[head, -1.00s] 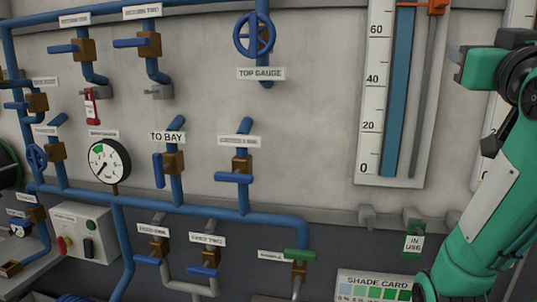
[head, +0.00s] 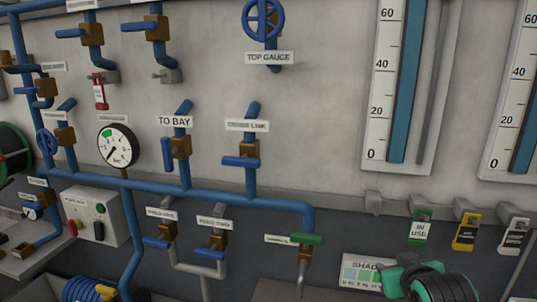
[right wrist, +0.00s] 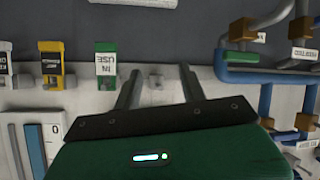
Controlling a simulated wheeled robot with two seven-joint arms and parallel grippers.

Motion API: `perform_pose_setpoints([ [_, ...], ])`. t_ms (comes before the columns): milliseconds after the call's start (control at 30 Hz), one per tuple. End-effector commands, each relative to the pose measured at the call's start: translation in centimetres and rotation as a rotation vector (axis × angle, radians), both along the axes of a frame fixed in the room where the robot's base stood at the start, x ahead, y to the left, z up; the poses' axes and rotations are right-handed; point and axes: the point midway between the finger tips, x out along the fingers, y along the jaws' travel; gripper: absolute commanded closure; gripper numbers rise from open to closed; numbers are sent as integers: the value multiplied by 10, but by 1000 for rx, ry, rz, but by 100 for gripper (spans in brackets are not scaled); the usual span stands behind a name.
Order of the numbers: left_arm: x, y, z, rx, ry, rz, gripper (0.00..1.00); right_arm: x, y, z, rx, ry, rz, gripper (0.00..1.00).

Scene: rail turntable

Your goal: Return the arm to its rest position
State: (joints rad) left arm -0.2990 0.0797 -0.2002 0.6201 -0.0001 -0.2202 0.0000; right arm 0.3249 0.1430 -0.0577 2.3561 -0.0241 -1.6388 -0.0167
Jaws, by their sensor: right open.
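My right arm (head: 425,281) shows at the bottom right of the head view, low in front of the wall, partly covering the shade card (head: 362,272). I cannot make out its fingers there. In the right wrist view my right gripper (right wrist: 160,70) has its two dark fingers apart with nothing between them. That view is upside down; the fingers point toward the wall rail near an empty bracket (right wrist: 155,80) and the green IN USE tag (right wrist: 106,62). My left gripper is in neither view.
Blue pipes (head: 190,193) with several valves and a pressure gauge (head: 118,147) cover the wall. A tall level gauge (head: 404,85) stands right. A hose reel (head: 12,152) is far left.

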Motion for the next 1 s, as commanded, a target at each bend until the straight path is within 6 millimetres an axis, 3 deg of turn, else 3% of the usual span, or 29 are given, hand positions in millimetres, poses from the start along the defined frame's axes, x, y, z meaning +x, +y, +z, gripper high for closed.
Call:
perform_pose_setpoints([
  [33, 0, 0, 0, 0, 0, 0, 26, -11, 3, -27, 3, 51, 7, 58],
  [200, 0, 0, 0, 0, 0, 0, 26, -52, 12, -99, 11, 195, 27, 58],
  [500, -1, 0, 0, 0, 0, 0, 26, -148, 27, -204, 36, 450, 58, 58],
  [700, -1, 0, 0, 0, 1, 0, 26, -213, 35, -248, 57, 591, 73, 58],
  [1000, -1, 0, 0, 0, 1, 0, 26, -286, 43, -282, 81, 740, 85, 58],
])
